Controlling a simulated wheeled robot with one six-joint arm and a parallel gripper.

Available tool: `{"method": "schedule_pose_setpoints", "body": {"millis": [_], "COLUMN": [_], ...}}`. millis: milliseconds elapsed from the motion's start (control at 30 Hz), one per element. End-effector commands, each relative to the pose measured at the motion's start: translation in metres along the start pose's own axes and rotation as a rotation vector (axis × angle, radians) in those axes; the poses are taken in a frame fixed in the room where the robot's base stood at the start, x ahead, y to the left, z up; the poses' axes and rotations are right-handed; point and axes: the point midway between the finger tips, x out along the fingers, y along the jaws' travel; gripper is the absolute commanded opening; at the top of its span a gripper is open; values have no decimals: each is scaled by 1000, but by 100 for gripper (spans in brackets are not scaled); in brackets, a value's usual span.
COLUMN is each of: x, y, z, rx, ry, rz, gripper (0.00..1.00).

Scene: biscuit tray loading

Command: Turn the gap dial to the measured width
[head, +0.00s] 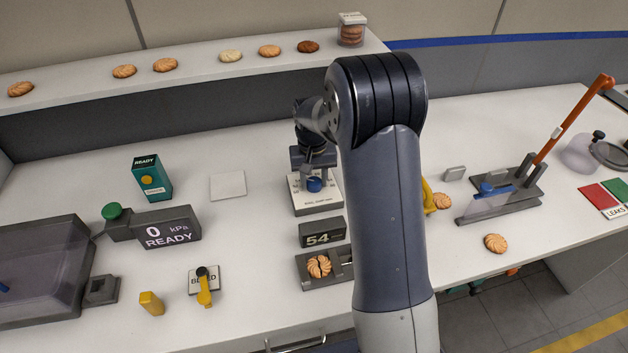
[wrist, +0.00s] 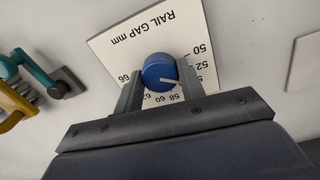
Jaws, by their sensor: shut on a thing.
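The gap dial is a blue knob (wrist: 160,72) with a white pointer line, on a white plate (wrist: 112,50) printed "RAIL GAP mm" with numbers from 50 to 66. In the wrist view the pointer lies toward the lower right, between about 52 and 58. My gripper (wrist: 162,82) is shut on the knob, one finger on each side. In the head view the knob (head: 314,184) sits under my gripper (head: 314,170). A dark display (head: 323,232) in front of it reads 54. Below it, a biscuit (head: 319,266) lies in a dark measuring holder (head: 306,281).
My arm covers the middle right of the table in the head view. A teal box (head: 152,178), a pressure display (head: 168,228) reading 0 kPa READY and a yellow-handled bleed valve (head: 205,290) stand left. A sealer with an orange lever (head: 570,120) is right. Several biscuits line the back shelf (head: 200,75).

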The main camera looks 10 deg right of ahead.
Motion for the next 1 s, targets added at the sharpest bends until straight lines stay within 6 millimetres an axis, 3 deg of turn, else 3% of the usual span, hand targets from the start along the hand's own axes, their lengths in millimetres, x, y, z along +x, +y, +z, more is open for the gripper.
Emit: {"method": "schedule_pose_setpoints", "body": {"millis": [300, 833, 867, 1000], "x": [-1, -2, -2, -1], "y": [0, 0, 0, 0], "z": [-1, -1, -1, -1], "rx": [123, 146, 146, 146], "ry": [0, 0, 0, -1], "rz": [0, -1, -1, 0], "gripper": [15, 15, 39, 50]}}
